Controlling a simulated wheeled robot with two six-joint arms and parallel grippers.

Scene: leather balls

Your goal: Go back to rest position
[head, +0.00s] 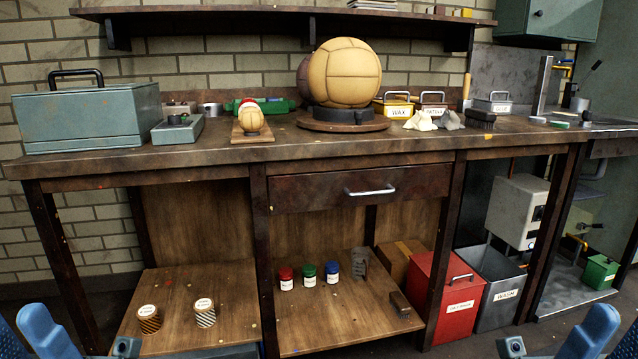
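Only blue and dark parts of my two arms show, at the bottom left and bottom right corners in the head view. The fingers of both grippers are out of the picture. The arms are low, in front of the workbench (215,152) and apart from it. A large tan leather ball (344,73) sits on a dark stand on a round wooden base (345,125), with a browner ball (303,78) partly hidden behind it. A small tan ball (251,119) with a red and white top stands on a wooden board at the left middle.
A green toolbox (88,118) stands at the bench's left. A WAX tin (397,110), other tins and a brush (481,119) are at the right. Below are red, green and blue jars, two striped spools, a red bin (448,299) and a WASH bin (497,285). The bench's front middle is clear.

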